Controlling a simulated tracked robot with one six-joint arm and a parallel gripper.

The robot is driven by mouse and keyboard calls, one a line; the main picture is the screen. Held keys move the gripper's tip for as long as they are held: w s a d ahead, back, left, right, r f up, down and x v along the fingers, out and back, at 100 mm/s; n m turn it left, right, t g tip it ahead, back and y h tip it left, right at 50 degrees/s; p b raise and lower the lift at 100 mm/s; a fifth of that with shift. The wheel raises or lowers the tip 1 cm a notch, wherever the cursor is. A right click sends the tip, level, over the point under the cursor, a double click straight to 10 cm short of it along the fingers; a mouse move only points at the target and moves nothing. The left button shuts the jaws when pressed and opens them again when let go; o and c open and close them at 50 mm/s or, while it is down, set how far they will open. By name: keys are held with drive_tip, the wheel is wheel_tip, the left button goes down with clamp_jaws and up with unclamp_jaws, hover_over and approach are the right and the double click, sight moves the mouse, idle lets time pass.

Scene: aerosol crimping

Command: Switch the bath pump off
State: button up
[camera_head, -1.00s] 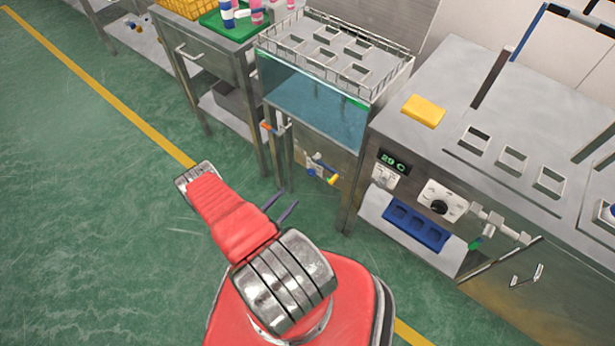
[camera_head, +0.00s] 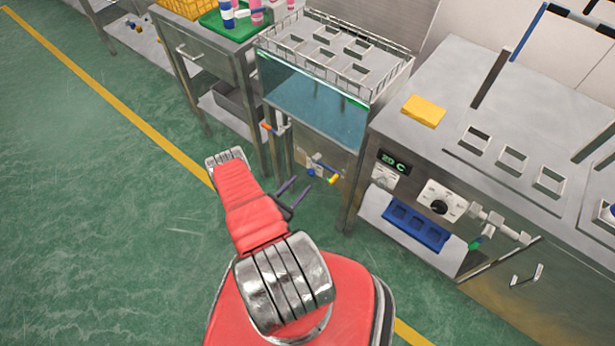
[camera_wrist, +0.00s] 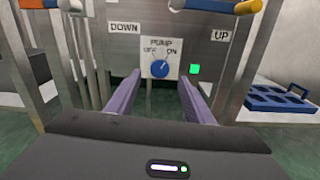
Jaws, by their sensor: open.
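The bath pump switch is a blue knob (camera_wrist: 162,69) on a white plate marked PUMP, with OFF at upper left and ON at upper right. It is ahead in the wrist view; I cannot clearly tell which mark it points to. A green light (camera_wrist: 195,69) glows just right of the plate. The plate is on the front of the glass-sided water bath (camera_head: 320,108). My gripper (camera_wrist: 160,79) is open, its purple fingers to either side of the knob in the picture, apparently short of it. In the head view, my gripper (camera_head: 292,191) is in front of the bath.
DOWN (camera_wrist: 124,27) and UP (camera_wrist: 222,35) labels flank the plate. A lever with a yellow handle (camera_wrist: 249,6) and one with an orange handle (camera_wrist: 33,3) are above. Metal legs stand at both sides. A blue tray (camera_head: 416,225) is on the right machine. Open green floor lies left.

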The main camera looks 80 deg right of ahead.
sight(310, 174)
drive_tip(key=shift+x, duration=3.05)
drive_tip(key=shift+c, duration=0.2)
drive_tip(key=c, duration=1)
drive_tip(key=shift+n, duration=0.4)
drive_tip(key=n, duration=1.1)
drive_tip(key=shift+f, duration=0.1)
drive_tip(key=shift+w, duration=0.1)
